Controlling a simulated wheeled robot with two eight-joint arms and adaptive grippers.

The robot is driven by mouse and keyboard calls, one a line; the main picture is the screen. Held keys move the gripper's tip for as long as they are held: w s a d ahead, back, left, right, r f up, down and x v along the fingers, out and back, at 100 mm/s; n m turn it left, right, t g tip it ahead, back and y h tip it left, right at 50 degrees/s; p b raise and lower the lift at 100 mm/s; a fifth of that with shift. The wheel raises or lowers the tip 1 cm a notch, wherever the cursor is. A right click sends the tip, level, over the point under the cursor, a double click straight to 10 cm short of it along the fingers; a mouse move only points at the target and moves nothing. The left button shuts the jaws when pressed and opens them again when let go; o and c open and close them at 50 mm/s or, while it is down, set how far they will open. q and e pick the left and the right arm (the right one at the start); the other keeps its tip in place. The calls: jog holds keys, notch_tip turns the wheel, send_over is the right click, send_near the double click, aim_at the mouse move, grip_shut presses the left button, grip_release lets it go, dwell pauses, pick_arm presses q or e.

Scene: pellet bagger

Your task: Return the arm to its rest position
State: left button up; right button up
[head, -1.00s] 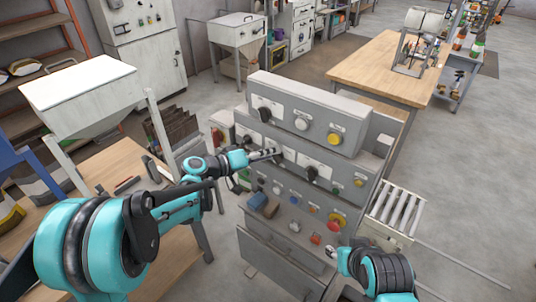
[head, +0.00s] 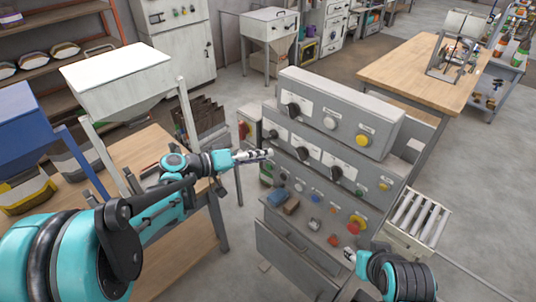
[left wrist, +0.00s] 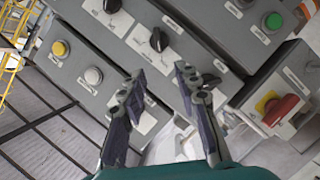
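My left arm comes in from the left of the head view. Its gripper (head: 262,155) is just left of the grey control panel (head: 340,95), seen against its left edge. In the left wrist view the gripper (left wrist: 158,76) has its two fingers apart with nothing between them. Panel faces with a black knob (left wrist: 158,39), a yellow button (left wrist: 60,48) and a white button (left wrist: 93,75) show beyond the fingers. My right gripper (head: 350,257) is low in the head view, in front of the panel's lower right. Its fingers are too small to tell their opening.
A roller conveyor (head: 417,215) stands right. A wooden table (head: 140,155) and white hopper (head: 117,68) stand left.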

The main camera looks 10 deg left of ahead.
dwell(0.4)
pick_arm(q)
jog(key=s+d+f+g+y+b, duration=0.15)
jog(key=s+f+y+b, duration=0.3)
jog(key=s+f, duration=0.5)
jog(key=s+a+f+y+b, duration=0.1)
jog(key=s+a+f+y, duration=0.2)
jog(key=s, duration=0.3)
jog(key=s+a+f+y+b, duration=0.2)
jog(key=s+a+f+y, duration=0.1)
jog(key=s, duration=0.4)
jog(key=a+y, duration=0.1)
jog(key=a, duration=0.1)
jog(key=shift+s+a+f+y, duration=0.15)
jog(key=shift+a+f+y, duration=0.1)
jog(key=shift+a+y, duration=0.1)
